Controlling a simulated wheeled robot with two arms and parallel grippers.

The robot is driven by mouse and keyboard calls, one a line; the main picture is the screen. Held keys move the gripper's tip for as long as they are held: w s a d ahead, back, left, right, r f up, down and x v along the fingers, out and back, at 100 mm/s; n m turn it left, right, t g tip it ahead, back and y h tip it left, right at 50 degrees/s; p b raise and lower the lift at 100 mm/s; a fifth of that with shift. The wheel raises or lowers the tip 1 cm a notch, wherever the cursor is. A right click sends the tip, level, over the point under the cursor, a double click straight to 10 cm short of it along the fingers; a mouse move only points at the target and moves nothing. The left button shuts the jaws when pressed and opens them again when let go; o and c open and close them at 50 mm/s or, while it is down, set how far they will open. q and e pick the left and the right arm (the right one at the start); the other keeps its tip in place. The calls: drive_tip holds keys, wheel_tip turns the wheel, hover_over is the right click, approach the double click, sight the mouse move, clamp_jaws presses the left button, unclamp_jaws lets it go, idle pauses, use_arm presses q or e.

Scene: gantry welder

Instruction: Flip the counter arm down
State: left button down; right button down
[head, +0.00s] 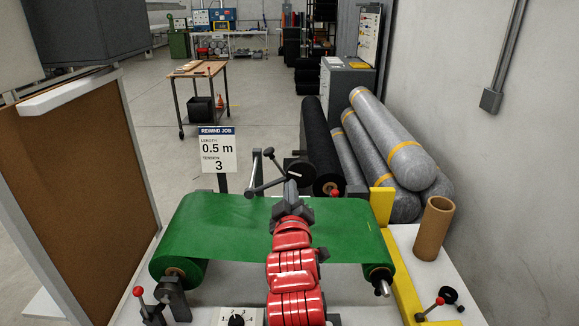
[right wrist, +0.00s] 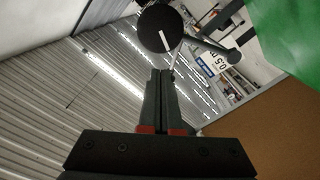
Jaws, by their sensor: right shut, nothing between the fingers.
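The counter arm (head: 268,186) is a dark bar with a round black wheel (head: 301,174) at one end, standing raised above the green sheet (head: 235,225). In the right wrist view the black wheel (right wrist: 160,28) has a white stripe, and the bar (right wrist: 208,46) runs right to a dark joint. My right gripper (head: 291,187) reaches forward over the sheet, fingers together and empty, close to the wheel. In the wrist view the shut fingertips (right wrist: 161,73) end just below the wheel; I cannot tell whether they touch. My left gripper is not in view.
A sign (head: 217,152) reads 0.5 m, tension 3. A black roll (head: 321,145) and grey rolls (head: 395,140) lie behind right. A cardboard tube (head: 433,228) stands on the right. Red-knobbed levers (head: 430,309) flank the machine. A brown board (head: 80,180) borders the left.

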sight(293, 172)
drive_tip(key=w+p, duration=0.4)
drive_tip(key=w, duration=0.6)
idle(0.3)
drive_tip(key=shift+d+f+m+b, duration=0.45)
drive_tip(key=shift+f+b, duration=0.2)
drive_tip(key=shift+b, duration=0.7)
drive_tip(key=f+m+b, duration=0.3)
drive_tip(key=f+b, duration=0.1)
drive_tip(key=b, duration=0.3)
drive_tip(key=d+f+m+b, duration=0.1)
drive_tip(key=f+m+b, duration=0.3)
drive_tip(key=f+b, duration=0.1)
drive_tip(key=d+f+m+b, duration=0.1)
drive_tip(key=f+m+b, duration=0.3)
drive_tip(key=b, duration=0.4)
drive_tip(key=shift+f+b, duration=0.3)
drive_tip(key=shift+a+f+m+b, duration=0.25)
drive_tip(key=shift+f+m+b, duration=0.3)
drive_tip(key=shift+a+f+b, duration=0.3)
drive_tip(key=shift+f+b, duration=0.15)
drive_tip(key=shift+f, duration=0.1)
drive_tip(key=shift+s+f, duration=0.1)
drive_tip(key=shift+f, duration=0.1)
